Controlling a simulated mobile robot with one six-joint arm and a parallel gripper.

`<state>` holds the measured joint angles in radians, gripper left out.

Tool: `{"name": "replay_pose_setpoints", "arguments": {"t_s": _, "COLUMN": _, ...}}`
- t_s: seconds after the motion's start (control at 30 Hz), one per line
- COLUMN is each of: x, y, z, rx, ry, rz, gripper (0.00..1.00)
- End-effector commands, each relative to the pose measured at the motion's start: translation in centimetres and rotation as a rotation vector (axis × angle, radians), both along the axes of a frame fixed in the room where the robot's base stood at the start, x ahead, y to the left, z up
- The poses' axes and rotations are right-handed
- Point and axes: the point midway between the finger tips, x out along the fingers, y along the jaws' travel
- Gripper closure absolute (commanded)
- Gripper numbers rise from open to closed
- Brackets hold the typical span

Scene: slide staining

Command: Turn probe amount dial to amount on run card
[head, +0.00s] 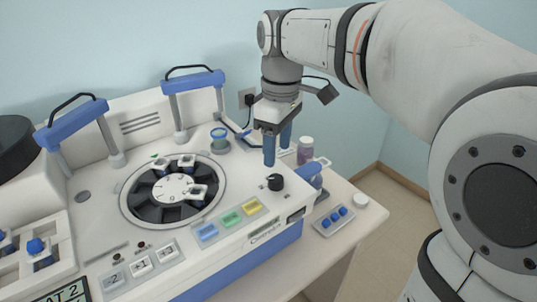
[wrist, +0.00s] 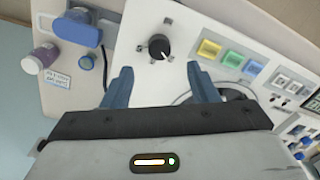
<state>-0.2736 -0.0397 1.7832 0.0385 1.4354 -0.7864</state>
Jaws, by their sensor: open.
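The probe amount dial appears to be the black knob on the white machine top, seen in the head view (head: 275,182) and the wrist view (wrist: 159,47). Its pale pointer line runs toward the lower right in the wrist view. Small marks around it are too small to read. My gripper (head: 277,156) is open, with blue fingers above and just behind the knob. In the wrist view the gripper (wrist: 160,78) has its fingers apart, with the knob beyond the gap, untouched. A small white card with writing (wrist: 59,78) lies by a bottle; I cannot tell if it is the run card.
Blue, green and yellow buttons (head: 231,218) sit beside the knob. A round slide carousel (head: 173,188) is to the left.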

Motion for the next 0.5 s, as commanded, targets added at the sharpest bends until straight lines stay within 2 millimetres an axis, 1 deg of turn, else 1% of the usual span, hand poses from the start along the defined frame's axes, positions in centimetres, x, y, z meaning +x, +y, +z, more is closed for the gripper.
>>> {"name": "replay_pose_setpoints", "arguments": {"t_s": 0.17, "x": -0.1, "y": 0.1, "z": -2.2, "rx": -0.001, "ry": 0.006, "rz": 0.006, "gripper": 0.47}}
{"name": "replay_pose_setpoints", "arguments": {"t_s": 0.3, "x": -0.3, "y": 0.1, "z": -4.6, "rx": -0.001, "ry": 0.005, "rz": 0.004, "gripper": 0.47}}
{"name": "replay_pose_setpoints", "arguments": {"t_s": 0.4, "x": -0.3, "y": 0.2, "z": -5.9, "rx": 0.0, "ry": 0.004, "rz": 0.003, "gripper": 0.47}}
{"name": "replay_pose_setpoints", "arguments": {"t_s": 0.5, "x": -0.3, "y": 0.2, "z": -6.9, "rx": -0.001, "ry": 0.003, "rz": 0.003, "gripper": 0.47}}
